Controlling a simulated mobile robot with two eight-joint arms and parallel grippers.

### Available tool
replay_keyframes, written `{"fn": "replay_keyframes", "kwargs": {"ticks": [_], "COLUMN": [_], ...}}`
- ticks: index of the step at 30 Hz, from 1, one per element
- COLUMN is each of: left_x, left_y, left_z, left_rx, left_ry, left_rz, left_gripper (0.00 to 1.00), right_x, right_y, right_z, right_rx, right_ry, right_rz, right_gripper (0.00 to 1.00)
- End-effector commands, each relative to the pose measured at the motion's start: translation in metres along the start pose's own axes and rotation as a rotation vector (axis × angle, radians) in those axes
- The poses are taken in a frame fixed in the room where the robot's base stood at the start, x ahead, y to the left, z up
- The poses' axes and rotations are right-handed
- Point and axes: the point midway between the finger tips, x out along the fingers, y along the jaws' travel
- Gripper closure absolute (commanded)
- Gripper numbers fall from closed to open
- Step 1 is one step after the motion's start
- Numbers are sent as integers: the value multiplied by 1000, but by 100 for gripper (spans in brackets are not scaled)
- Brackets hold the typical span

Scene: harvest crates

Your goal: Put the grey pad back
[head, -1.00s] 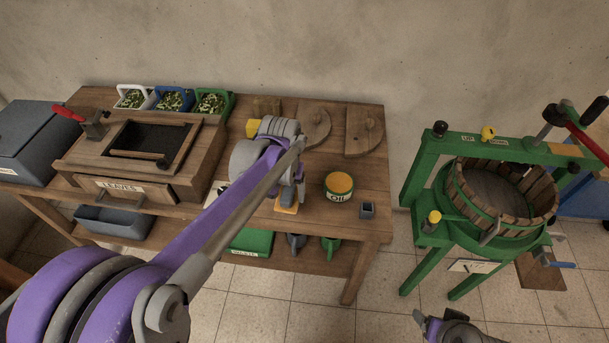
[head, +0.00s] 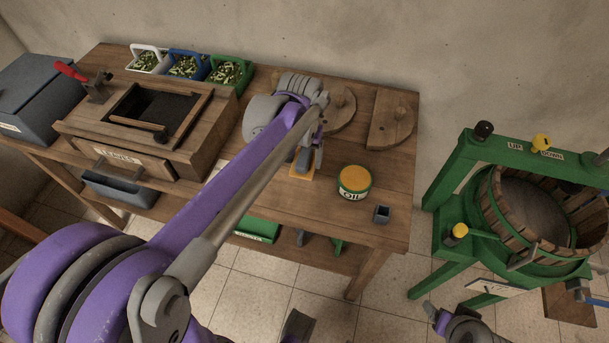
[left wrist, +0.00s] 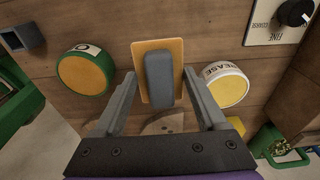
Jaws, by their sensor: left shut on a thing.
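The grey pad (left wrist: 159,80) is a rounded upright-looking block between my left gripper's fingers in the left wrist view. My left gripper (left wrist: 160,76) is shut on it. Behind the pad is an orange plate (left wrist: 145,50) on the table; I cannot tell whether the pad touches it. In the head view my left gripper (head: 306,160) is low over the workbench (head: 340,228), at the orange plate (head: 301,173), and hides much of the pad. Part of my right gripper (head: 432,312) shows at the lower right edge; its jaws are not clear.
A green OIL tin (head: 354,183) and a small grey cup (head: 382,214) stand right of my left gripper. A GREASE tin (left wrist: 227,85) is on its other side. Wooden boards (head: 391,118) lie behind. A wooden LEAVES box (head: 140,165) is left; a green press (head: 480,160) stands right.

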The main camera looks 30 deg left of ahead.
Motion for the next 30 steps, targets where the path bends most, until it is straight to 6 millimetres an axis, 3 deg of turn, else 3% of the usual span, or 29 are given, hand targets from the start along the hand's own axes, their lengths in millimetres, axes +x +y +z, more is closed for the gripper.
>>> {"fn": "replay_keyframes", "kwargs": {"ticks": [13, 25, 26, 30], "left_x": [60, 67, 68, 67], "left_y": [0, 0, 0, 0], "left_z": [7, 8, 8, 8], "left_rx": [0, 0, 0, 0], "left_ry": [0, 0, 0, 0], "left_rz": [0, 0, 0, 0], "left_gripper": [100, 100, 24, 0], "right_x": [6, 6, 7, 6], "right_y": [0, 0, 0, 0], "right_z": [3, 4, 4, 4], "right_rx": [0, 0, 0, 0], "right_ry": [-2, -2, -2, -2], "right_rz": [0, 0, 0, 0], "right_gripper": [24, 24, 24, 24]}}
